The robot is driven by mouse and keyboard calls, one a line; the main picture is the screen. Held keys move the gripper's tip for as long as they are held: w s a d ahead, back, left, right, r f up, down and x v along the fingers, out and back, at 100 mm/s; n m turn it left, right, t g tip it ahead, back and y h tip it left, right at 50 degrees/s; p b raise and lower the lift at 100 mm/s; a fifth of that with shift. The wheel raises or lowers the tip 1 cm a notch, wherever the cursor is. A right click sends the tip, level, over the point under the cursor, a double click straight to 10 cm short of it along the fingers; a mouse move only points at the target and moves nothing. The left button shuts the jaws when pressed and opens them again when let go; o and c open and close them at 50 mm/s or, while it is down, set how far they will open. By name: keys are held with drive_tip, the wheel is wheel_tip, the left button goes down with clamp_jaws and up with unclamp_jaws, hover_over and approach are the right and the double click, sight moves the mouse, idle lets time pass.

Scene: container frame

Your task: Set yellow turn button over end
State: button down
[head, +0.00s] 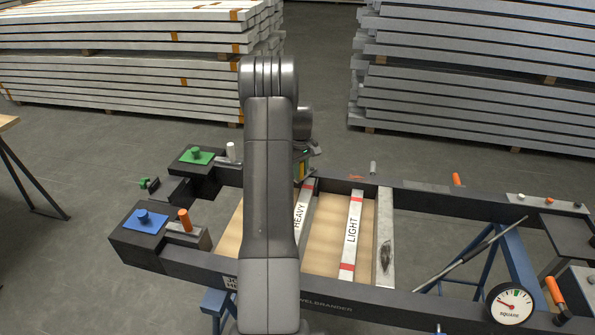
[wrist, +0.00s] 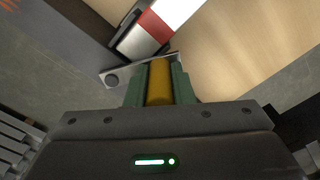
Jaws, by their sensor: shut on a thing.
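In the wrist view my gripper (wrist: 159,88) is shut on the yellow turn button (wrist: 159,82), a yellow cylinder between its two green fingers. A grey metal strip with a round pivot at its left end lies just beyond the button. The end of a white bar with a red band (wrist: 145,36) lies beside that strip; I cannot tell whether the strip overlaps it. The HEAVY bar (head: 300,215) and the LIGHT bar (head: 352,230) lie across the dark frame (head: 420,197).
A blue pad with a knob (head: 144,220) and a green pad with a knob (head: 196,156) sit at the frame's left corners. An orange handle (head: 184,220) stands near the blue pad. A SQUARE dial (head: 510,304) is at the front right. Stacked beams (head: 480,75) stand behind.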

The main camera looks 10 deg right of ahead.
drive_tip(key=n, duration=0.1)
drive_tip(key=s+d+n+b, duration=0.1)
drive_tip(key=n, duration=0.1)
drive_tip(key=shift+s+d, duration=0.1)
drive_tip(key=shift+d, duration=0.05)
drive_tip(key=shift+s+d+n, duration=0.15)
drive_tip(key=shift+d+n, duration=0.15)
drive_tip(key=shift+n, duration=0.35)
drive_tip(key=shift+s+d+n, duration=0.15)
drive_tip(key=shift+d+n, duration=0.1)
drive_tip(key=shift+n, duration=0.4)
drive_tip(key=c, duration=1.3)
unclamp_jaws()
drive_tip(key=shift+o, duration=0.2)
wheel_tip(320, 180, up, 14)
drive_tip(key=shift+b, duration=0.45)
drive_tip(key=shift+f, duration=0.1)
